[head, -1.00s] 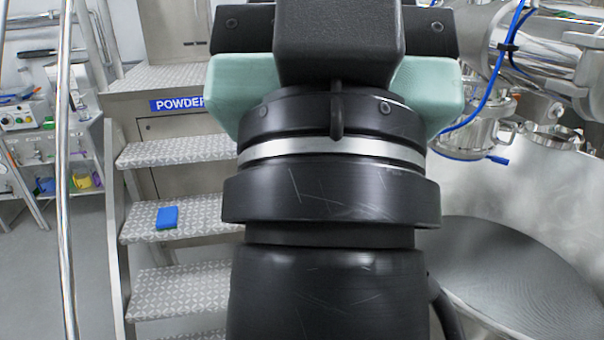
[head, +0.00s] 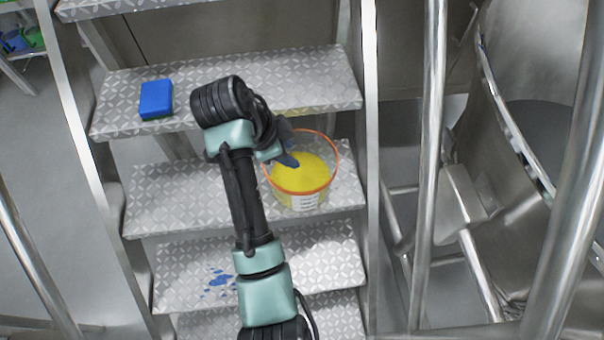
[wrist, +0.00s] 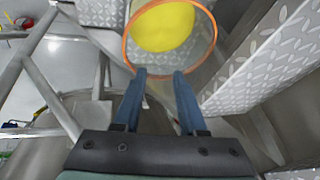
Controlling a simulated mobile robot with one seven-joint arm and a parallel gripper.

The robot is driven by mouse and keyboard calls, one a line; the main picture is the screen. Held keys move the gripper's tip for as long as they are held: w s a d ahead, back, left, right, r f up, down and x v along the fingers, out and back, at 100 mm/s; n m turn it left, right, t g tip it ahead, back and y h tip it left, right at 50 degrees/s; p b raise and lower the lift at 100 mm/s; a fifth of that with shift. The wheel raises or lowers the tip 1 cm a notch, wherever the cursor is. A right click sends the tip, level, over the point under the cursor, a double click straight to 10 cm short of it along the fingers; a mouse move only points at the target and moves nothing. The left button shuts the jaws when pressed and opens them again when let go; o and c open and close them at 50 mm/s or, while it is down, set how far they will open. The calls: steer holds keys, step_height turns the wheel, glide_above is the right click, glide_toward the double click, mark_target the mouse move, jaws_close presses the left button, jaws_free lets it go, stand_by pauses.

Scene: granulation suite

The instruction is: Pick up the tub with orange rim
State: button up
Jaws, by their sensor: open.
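The tub with orange rim (head: 303,193) is a clear tub with yellow contents and a white label. It stands upright on a patterned metal step, toward the step's right end. It also shows at the top of the wrist view (wrist: 163,60). My gripper (wrist: 160,76) is open, its two blue fingers apart, with the tips at the near part of the orange rim. Whether the fingers straddle the rim or touch it I cannot tell. In the head view my gripper (head: 288,160) is partly hidden by my arm and lies over the tub's left side.
A blue sponge (head: 156,99) lies on the step above, at the left. Blue spots (head: 217,283) mark a lower step. Metal handrails (head: 428,170) stand on both sides of the stairs, and a large steel vessel (head: 530,110) is at the right.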

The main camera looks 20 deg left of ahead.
steer(key=m+g+h+b, duration=0.1)
steer(key=g+h, duration=0.1)
glide_toward(311, 200)
steer(key=b+x, duration=0.1)
steer(key=x, duration=0.2)
steer(key=shift+f, duration=0.4)
steer(key=shift+b+x, duration=0.7)
steer(key=shift+x, duration=2.3)
steer(key=shift+w, duration=0.1)
steer(key=shift+c, duration=0.2)
jaws_close()
steer(key=shift+r, duration=0.15)
